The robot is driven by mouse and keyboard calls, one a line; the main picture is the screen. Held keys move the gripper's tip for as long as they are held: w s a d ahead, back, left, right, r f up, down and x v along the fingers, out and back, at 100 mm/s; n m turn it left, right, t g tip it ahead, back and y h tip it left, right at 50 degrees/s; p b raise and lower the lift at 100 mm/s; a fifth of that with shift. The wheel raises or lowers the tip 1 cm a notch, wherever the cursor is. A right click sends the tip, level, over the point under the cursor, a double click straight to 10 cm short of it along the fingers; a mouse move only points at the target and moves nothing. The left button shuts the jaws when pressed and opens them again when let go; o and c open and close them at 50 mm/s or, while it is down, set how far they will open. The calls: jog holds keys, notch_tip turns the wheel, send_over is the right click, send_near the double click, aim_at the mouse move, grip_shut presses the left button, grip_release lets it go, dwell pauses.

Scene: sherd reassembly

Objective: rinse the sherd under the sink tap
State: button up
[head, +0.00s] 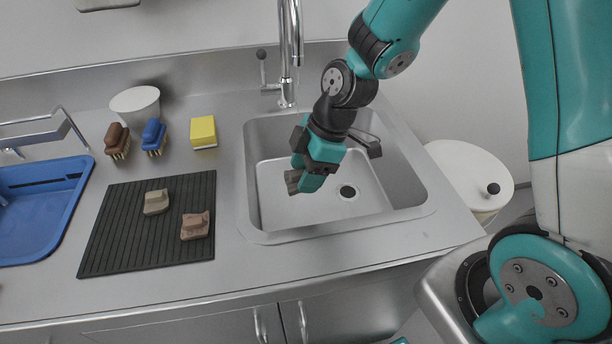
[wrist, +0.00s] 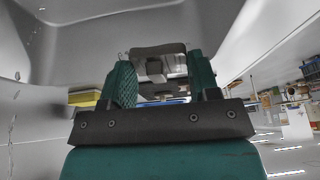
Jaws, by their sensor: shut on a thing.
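My gripper (head: 298,182) is down over the sink basin (head: 262,222), its fingers pointing left. It is shut on a grey-brown sherd (head: 292,180), which shows only in part at the fingertips. In the wrist view the sherd (wrist: 158,50) sits between the two teal fingers of my gripper (wrist: 160,85). The sink tap (head: 291,40) stands behind the basin, its spout above and behind the gripper. Faint streaks by the spout and at the left of the wrist view may be water; I cannot tell whether it touches the sherd.
A black ribbed mat (head: 120,225) left of the sink bears a tan sherd (head: 156,202) and a reddish sherd (head: 195,226). Behind it are a brown brush (head: 117,138), a blue brush (head: 154,135) and a yellow sponge (head: 203,131). A blue tub (head: 40,215) is far left.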

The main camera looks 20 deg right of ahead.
jog(key=w+d+f, duration=0.1)
jog(key=w+d, duration=0.1)
jog(key=w, duration=0.3)
jog(key=w+d+f, duration=0.1)
jog(key=w+d, duration=0.2)
jog(key=w, duration=0.3)
jog(key=shift+f, duration=0.25)
dwell(0.6)
jog(key=shift+s+d, duration=0.2)
jog(key=shift+d, duration=0.3)
jog(key=shift+w+a, duration=0.1)
jog(key=shift+a, duration=0.1)
jog(key=shift+w+a, duration=0.15)
jog(key=shift+a, duration=0.2)
jog(key=shift+d, duration=0.15)
jog(key=shift+s+d+b, duration=0.25)
jog(key=shift+d+b, duration=0.05)
jog(key=shift+d, duration=0.1)
